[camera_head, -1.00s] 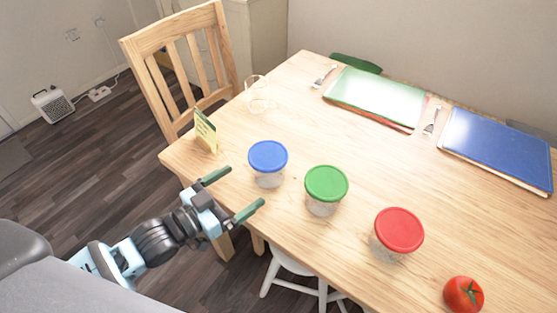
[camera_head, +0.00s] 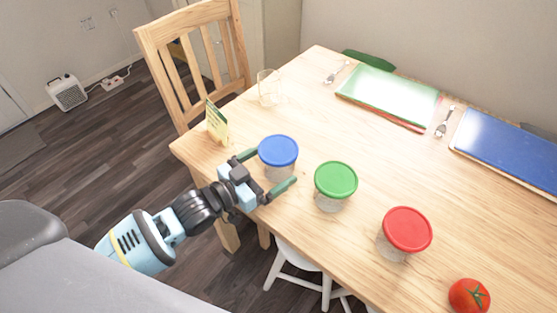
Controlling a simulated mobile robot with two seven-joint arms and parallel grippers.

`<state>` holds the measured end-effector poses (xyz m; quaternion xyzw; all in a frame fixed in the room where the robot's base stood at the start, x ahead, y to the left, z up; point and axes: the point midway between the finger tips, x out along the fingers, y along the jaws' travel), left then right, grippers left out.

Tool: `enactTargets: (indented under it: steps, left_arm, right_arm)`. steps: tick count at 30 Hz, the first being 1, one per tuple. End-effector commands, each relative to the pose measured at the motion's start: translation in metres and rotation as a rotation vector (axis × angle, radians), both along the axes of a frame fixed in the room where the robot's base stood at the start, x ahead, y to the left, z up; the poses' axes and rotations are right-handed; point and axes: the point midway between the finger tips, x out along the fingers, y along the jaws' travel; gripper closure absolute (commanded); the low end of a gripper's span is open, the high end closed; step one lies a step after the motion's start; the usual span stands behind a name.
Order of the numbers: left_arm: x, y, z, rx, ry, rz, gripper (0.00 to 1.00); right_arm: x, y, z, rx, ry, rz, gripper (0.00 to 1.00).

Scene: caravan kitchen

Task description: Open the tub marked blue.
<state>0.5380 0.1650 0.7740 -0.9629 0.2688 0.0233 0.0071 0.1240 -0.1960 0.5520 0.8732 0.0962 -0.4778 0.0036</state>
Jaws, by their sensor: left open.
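The tub with the blue lid (camera_head: 278,151) stands upright on the wooden table near its left edge, and its lid is on. My left gripper (camera_head: 268,170) is open, with its two green fingers reaching toward this tub from the front left. One fingertip is by the tub's left side and the other is at its front right. I cannot tell whether either finger touches it. The tub's clear body is partly visible below the lid. My right gripper is not in view.
A green-lidded tub (camera_head: 336,181) stands close to the right of the left gripper, then a red-lidded tub (camera_head: 407,230) and a tomato (camera_head: 469,295). A small yellow card (camera_head: 217,123) and a clear glass (camera_head: 269,88) stand to the left and behind. A wooden chair (camera_head: 195,62) is at the table's far left.

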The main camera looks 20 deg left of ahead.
Motion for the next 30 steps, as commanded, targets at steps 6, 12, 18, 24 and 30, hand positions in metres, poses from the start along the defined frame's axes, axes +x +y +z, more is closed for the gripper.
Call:
enactTargets:
  steps: [6,12,18,24,30]
  left_arm:
    - [0.0108,-0.0068,-0.0015,0.001,0.002,0.000,0.03]
    - [0.0106,-0.0068,-0.0015,0.001,0.002,-0.001,0.05]
    - [0.0104,-0.0066,-0.0015,0.000,0.002,-0.001,0.32]
    - [0.0103,-0.0066,-0.0012,0.000,0.001,-0.001,0.50]
    - [0.0104,-0.0065,-0.0009,0.001,0.001,0.000,0.50]
  right_arm:
    - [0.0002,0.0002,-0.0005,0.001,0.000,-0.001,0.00]
    - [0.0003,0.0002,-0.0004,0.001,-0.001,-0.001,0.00]
    - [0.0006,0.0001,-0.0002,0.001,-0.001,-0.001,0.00]
    - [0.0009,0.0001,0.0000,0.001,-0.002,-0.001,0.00]
    - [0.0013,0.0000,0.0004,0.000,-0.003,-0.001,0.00]
